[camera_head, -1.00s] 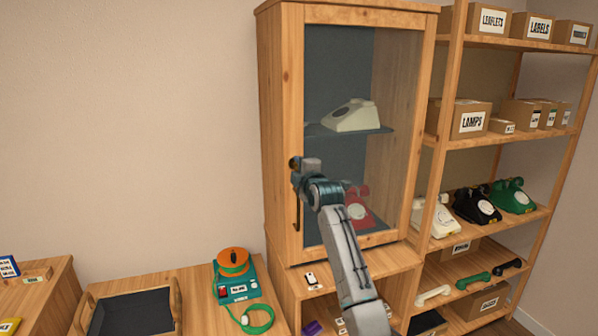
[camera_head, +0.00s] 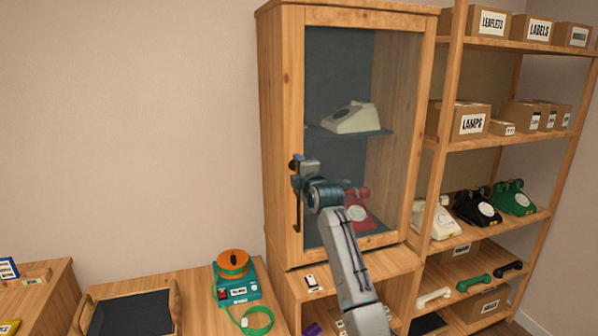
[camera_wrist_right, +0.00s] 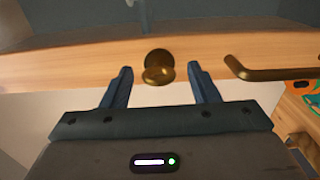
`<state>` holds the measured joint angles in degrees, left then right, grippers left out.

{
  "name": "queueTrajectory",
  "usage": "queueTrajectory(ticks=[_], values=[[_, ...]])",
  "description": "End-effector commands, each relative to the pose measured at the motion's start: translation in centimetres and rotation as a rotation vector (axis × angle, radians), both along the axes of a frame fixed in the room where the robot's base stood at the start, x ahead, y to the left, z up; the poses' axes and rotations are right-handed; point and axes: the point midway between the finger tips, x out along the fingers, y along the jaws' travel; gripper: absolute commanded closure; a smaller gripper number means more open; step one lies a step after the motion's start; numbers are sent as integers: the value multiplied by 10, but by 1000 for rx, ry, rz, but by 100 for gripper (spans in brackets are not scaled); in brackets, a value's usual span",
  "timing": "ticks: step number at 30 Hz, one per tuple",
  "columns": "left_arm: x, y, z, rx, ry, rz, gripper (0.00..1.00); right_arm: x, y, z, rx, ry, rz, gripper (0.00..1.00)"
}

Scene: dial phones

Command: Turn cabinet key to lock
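The wooden cabinet (camera_head: 292,90) has a glazed door that looks closed. In the right wrist view, a brass key (camera_wrist_right: 158,74) with a rounded head stands at a brass plate on the wooden door frame (camera_wrist_right: 90,63). My right gripper (camera_wrist_right: 160,78) is open, with one finger on each side of the key and visible gaps to it. In the head view, my right gripper (camera_head: 297,172) is at the door's left edge, by the upper end of the dark handle (camera_head: 297,214), and largely hides the key. My left gripper is not in view.
The brass door handle (camera_wrist_right: 270,73) is right of the fingers in the wrist view. A cream phone (camera_head: 350,118) and a red phone (camera_head: 358,212) stand behind the glass. Shelves with phones and boxes stand right. A dark tray (camera_head: 130,316) and cable reel (camera_head: 234,275) are lower left.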

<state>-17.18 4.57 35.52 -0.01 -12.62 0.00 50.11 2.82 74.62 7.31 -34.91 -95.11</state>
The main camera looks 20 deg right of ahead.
Motion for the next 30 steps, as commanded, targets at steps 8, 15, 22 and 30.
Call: queueTrajectory(ticks=[8, 15, 22, 30], values=[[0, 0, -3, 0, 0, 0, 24, -7, 0, -1, 0, -1, 0, 45], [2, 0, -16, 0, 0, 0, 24, -43, -2, -3, -1, -3, 0, 45], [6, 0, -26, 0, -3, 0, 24, -83, -3, -3, -1, -2, 0, 45], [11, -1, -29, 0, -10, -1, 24, -106, -4, -1, 0, 0, 0, 45]])
